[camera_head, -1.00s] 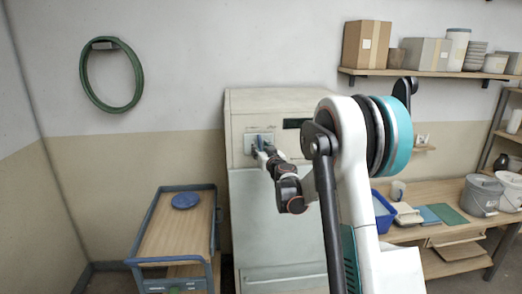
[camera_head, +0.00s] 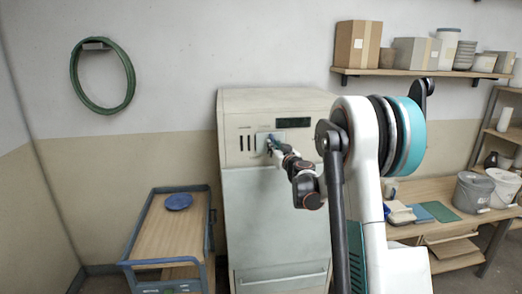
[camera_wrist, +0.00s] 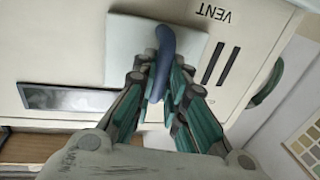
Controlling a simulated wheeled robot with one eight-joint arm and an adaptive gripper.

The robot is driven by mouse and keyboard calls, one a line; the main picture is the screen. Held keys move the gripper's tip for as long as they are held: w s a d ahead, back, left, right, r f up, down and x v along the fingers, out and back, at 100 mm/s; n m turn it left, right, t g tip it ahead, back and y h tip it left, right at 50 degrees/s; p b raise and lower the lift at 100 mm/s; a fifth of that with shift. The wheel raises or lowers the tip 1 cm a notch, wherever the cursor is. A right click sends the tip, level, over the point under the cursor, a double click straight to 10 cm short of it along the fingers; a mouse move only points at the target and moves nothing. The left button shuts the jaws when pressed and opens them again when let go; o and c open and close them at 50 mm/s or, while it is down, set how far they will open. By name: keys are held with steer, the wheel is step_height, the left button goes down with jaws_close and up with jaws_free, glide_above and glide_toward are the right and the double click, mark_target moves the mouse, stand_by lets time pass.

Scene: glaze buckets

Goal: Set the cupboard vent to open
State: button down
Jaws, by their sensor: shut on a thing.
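The pale cupboard (camera_head: 275,205) stands against the back wall. Its vent is on the upper front: a pale sliding plate (camera_head: 259,144) with an upright blue handle, beside dark slots (camera_head: 244,143). In the wrist view the plate (camera_wrist: 125,45) lies to one side of two uncovered dark slots (camera_wrist: 221,62), near an upside-down VENT label (camera_wrist: 214,13). My gripper (camera_head: 272,145) is at the plate. Whether the plate covers further slots cannot be seen.
A dark display (camera_head: 293,122) sits on the cupboard right of the vent. A trolley (camera_head: 165,235) with a blue disc (camera_head: 178,202) stands left. A workbench (camera_head: 435,190) with buckets (camera_head: 472,192) stands right, below a loaded shelf (camera_head: 425,73).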

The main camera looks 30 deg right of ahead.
steer(key=shift+s+d, duration=0.1)
steer(key=shift+d, duration=0.15)
steer(key=c, duration=1.8)
jaws_free()
steer(key=shift+o, duration=1)
steer(key=shift+d, duration=0.2)
steer(key=shift+a, duration=0.1)
steer(key=s+a, duration=0.1)
steer(key=s, duration=1.1)
steer(key=shift+a, duration=0.4)
